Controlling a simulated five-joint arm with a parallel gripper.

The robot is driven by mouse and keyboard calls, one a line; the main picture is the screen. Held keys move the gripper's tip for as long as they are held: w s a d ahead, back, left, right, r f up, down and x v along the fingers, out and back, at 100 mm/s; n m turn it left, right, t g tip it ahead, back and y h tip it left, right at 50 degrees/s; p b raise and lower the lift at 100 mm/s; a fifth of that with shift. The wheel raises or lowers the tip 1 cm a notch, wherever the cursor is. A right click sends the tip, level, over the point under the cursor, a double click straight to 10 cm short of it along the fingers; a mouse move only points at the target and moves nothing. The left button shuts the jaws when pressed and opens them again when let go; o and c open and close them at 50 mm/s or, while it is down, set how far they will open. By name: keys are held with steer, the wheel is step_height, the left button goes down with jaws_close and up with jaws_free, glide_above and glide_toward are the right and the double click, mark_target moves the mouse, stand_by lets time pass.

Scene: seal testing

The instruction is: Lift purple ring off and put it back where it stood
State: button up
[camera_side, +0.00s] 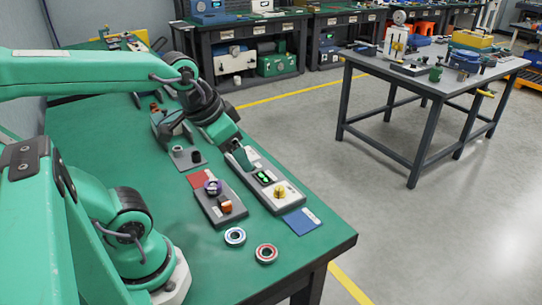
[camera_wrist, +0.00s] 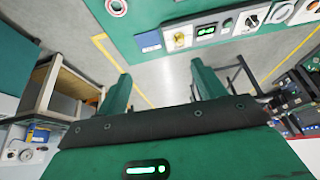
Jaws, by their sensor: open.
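The purple ring (camera_side: 212,187) is at the far end of a dark grey fixture block (camera_side: 232,215) on the green bench, in the side view. An orange-brown piece (camera_side: 225,205) is on the same block, nearer the camera. How the ring sits there is too small to tell. My gripper (camera_side: 243,160) is open, beyond and to the right of the ring, over the far end of a light grey instrument. In the wrist view its two green fingers (camera_wrist: 162,84) are spread with nothing between them. The purple ring is not visible in the wrist view.
The light grey instrument (camera_side: 283,205) has a yellow knob and lit display. A blue-and-white ring (camera_side: 235,236) and a red-and-white ring (camera_side: 266,254) lie near the bench's front edge. A red card (camera_side: 200,178) and a blue card (camera_side: 303,221) lie nearby.

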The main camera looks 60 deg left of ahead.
steer(key=w+a+f+g, duration=0.25)
steer(key=a+f, duration=0.35)
steer(key=a, duration=0.3)
steer(key=m+g, duration=0.1)
steer(key=g, duration=0.2)
glide_above(213, 184)
steer(key=shift+t, duration=0.25)
step_height(213, 184, down, 6)
steer(key=shift+s+f, duration=0.1)
steer(key=shift+f, duration=0.1)
steer(key=shift+f, duration=1.3)
steer(key=shift+f, duration=2.6)
steer(key=shift+c, duration=0.2)
